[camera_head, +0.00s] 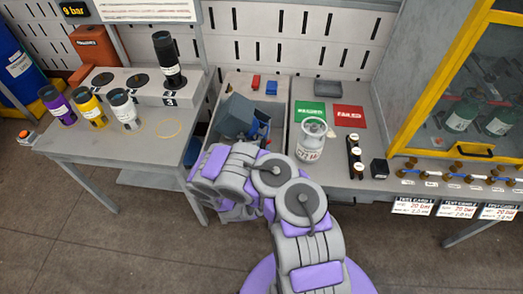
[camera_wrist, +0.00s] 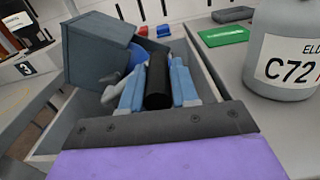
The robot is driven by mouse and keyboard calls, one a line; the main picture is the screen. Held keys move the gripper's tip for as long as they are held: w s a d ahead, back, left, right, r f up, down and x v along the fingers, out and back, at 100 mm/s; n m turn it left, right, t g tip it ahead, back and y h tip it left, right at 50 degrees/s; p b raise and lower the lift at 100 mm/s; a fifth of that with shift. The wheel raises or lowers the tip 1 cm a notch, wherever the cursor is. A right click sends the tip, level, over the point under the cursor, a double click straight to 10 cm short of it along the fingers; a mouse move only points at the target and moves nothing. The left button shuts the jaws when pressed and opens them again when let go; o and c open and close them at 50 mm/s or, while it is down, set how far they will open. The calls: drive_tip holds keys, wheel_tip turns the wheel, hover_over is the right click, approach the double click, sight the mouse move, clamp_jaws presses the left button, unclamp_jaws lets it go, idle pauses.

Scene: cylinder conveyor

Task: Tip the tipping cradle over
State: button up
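The tipping cradle is a blue-grey box (camera_head: 235,117) at the left of the grey tray in the head view. In the wrist view the box (camera_wrist: 97,50) stands tilted, up and left of my gripper. My gripper (camera_wrist: 158,85) has its two blue fingers on either side of a black cylindrical bar (camera_wrist: 158,78), which fills the gap between them, so it looks shut on the bar. Where the bar joins the box is hidden. In the head view my gripper (camera_head: 259,131) is low in the tray, partly hidden by my arm.
The grey tray (camera_head: 283,118) surrounds the cradle. A white and grey gas cylinder (camera_head: 311,140) marked C72 stands close on the right. Green (camera_head: 309,113) and red (camera_head: 349,116) mats lie behind it. Several cylinders stand on the left table (camera_head: 150,145); small red and blue blocks lie at the back.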

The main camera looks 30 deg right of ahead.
drive_tip(key=o, duration=0.4)
drive_tip(key=shift+a, duration=0.1)
drive_tip(key=p+v, duration=0.5)
drive_tip(key=v, duration=1.2)
drive_tip(key=shift+s+a, duration=0.15)
